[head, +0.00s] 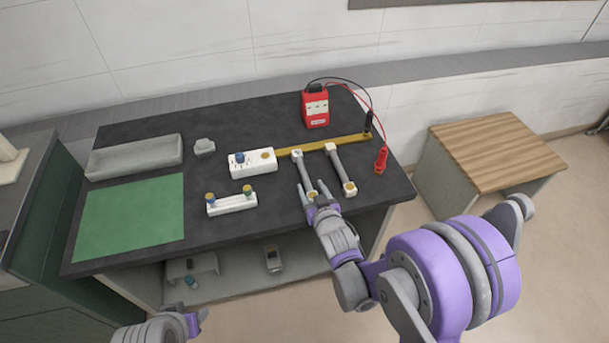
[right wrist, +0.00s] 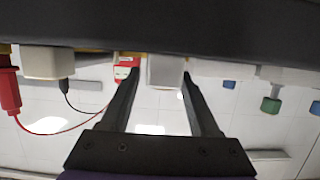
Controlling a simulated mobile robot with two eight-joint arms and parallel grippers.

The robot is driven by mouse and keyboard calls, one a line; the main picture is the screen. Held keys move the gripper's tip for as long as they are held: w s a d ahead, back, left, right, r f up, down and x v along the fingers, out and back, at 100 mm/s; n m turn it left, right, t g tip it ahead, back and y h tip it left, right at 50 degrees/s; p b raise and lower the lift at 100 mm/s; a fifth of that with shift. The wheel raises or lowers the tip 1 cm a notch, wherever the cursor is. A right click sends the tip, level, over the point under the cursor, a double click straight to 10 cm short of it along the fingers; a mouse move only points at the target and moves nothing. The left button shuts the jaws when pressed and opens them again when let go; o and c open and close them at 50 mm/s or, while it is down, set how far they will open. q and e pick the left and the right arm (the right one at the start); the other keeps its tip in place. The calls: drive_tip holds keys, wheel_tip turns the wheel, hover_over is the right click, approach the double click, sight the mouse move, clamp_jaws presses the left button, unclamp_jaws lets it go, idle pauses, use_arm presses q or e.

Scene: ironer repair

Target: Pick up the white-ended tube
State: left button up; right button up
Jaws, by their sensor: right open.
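I cannot tell for sure which one is the white-ended tube. My right gripper (head: 313,203) is at the left tube's near end. In the right wrist view its open fingers (right wrist: 160,78) stand on either side of a white end block (right wrist: 165,72), with no clear contact. My left gripper (head: 198,318) is low at the left, its jaws unclear.
A brass bar (head: 320,145) runs behind the tubes. A white switch block (head: 253,163), a knobbed white strip (head: 231,204), a red meter (head: 315,106) and a red probe (head: 381,160) are nearby. A green mat (head: 130,215) and grey tray (head: 135,157) lie left.

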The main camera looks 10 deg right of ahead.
sight(307, 179)
drive_tip(key=x, duration=0.4)
drive_tip(key=shift+w+r, duration=0.2)
drive_tip(key=shift+w, duration=0.2)
drive_tip(key=shift+c, duration=0.4)
clamp_jaws()
